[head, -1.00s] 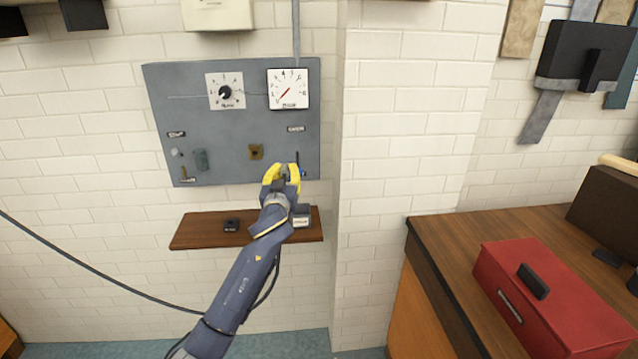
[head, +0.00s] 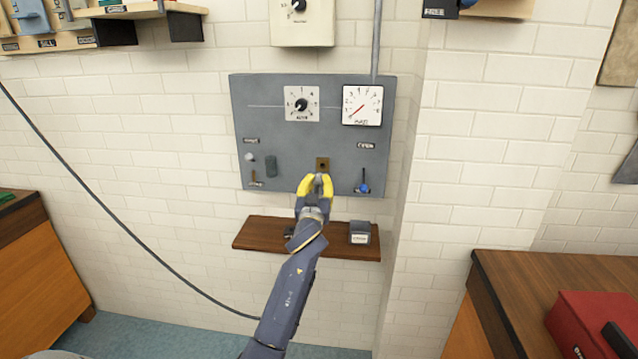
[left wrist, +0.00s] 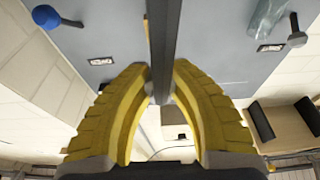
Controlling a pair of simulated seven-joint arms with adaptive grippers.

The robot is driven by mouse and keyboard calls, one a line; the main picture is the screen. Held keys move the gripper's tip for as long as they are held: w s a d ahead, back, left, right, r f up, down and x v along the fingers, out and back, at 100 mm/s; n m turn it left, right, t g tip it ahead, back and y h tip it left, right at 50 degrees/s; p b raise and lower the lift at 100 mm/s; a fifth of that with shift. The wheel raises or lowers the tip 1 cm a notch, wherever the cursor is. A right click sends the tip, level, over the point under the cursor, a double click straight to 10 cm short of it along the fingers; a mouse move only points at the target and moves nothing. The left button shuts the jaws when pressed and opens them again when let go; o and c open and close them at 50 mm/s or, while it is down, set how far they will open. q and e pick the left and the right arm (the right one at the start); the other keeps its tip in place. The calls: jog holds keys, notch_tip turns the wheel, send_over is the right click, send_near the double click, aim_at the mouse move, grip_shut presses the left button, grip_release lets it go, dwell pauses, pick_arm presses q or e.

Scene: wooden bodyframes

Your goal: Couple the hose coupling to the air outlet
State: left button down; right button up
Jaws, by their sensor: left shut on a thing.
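The air outlet (head: 322,163) is a small brass square low on the grey wall panel (head: 262,120). My left gripper (head: 317,184), with yellow fingers, is directly below it in the head view and partly covers its lower edge; I cannot tell if they touch. In the left wrist view my left gripper (left wrist: 162,95) is shut on a narrow grey piece, which I take for the hose coupling (left wrist: 174,92). A dark straight length (left wrist: 163,40) runs from it to the picture's top. The outlet is not clearly visible there. My right gripper is out of view.
A blue-knobbed valve (head: 363,187) is right of the outlet. A gauge (head: 361,105) and dial (head: 301,104) are above. A wooden shelf (head: 262,234) below bears a small grey box (head: 360,232). A dark hose (head: 130,233) crosses the wall. A red toolbox (head: 580,325) is at right.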

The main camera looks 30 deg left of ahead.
aim_at(321, 170)
pick_arm(q)
jog(key=shift+f+x, duration=0.2)
jog(key=shift+x, duration=0.75)
jog(key=shift+f+x, duration=0.25)
jog(key=shift+x, duration=0.65)
jog(key=shift+f+x, duration=0.2)
jog(key=shift+x, duration=0.75)
jog(key=shift+f+x, duration=0.2)
jog(key=shift+x, duration=0.6)
jog(key=shift+f+x, duration=0.2)
jog(key=shift+x, duration=0.65)
jog(key=c, duration=1.2)
grip_release()
jog(key=shift+w, duration=0.1)
jog(key=v, duration=1.2)
jog(key=shift+r, duration=0.15)
